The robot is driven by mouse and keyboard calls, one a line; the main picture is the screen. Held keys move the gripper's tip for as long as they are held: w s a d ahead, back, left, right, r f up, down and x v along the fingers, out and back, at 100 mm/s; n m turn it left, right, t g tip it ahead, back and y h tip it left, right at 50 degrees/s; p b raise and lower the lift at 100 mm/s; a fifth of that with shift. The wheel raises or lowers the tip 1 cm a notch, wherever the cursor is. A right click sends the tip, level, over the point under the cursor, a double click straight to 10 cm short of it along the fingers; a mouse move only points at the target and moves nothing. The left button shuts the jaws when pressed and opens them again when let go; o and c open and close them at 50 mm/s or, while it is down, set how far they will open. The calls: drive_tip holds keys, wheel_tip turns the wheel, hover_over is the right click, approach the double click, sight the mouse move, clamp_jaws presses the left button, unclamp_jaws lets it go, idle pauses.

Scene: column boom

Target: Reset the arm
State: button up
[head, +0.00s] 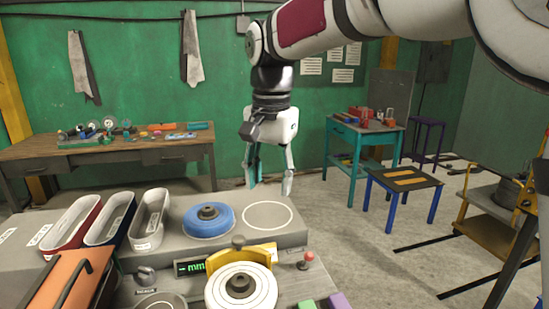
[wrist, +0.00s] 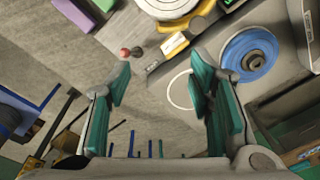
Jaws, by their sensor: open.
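My gripper (head: 270,178) hangs from my arm above the back edge of the grey bench (head: 290,238). It points down and is open and empty, with its teal-padded fingers apart. In the wrist view my gripper (wrist: 160,95) shows both fingers spread with nothing between them. A white circle outline (head: 268,215) lies on the bench top below it. A blue disc with a dark knob (head: 209,219) sits left of that circle; the blue disc also shows in the wrist view (wrist: 250,53).
Three bins, red (head: 72,222), blue (head: 110,218) and grey (head: 150,219), stand at the bench's left. In front are a white disc (head: 240,288) on a yellow machine, a green display (head: 196,267) and a red knob (head: 309,256). A teal table (head: 364,130) and blue stool (head: 403,180) stand behind right.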

drive_tip(key=s+d+r+n+t, duration=0.2)
drive_tip(key=s+d, duration=0.9)
drive_tip(key=d, duration=0.3)
drive_tip(key=s+d+f+n+t, duration=0.1)
drive_tip(key=s+d+f, duration=0.2)
drive_tip(key=s, duration=0.3)
drive_tip(key=s+d+f+n+t, duration=0.1)
drive_tip(key=s+d+f+n, duration=0.1)
drive_tip(key=s, duration=0.5)
drive_tip(key=d+f, duration=0.1)
drive_tip(key=d, duration=0.1)
drive_tip(key=shift+s+d+f, duration=0.15)
drive_tip(key=shift+d+f, duration=0.1)
drive_tip(key=shift+d, duration=0.05)
drive_tip(key=shift+c, duration=0.6)
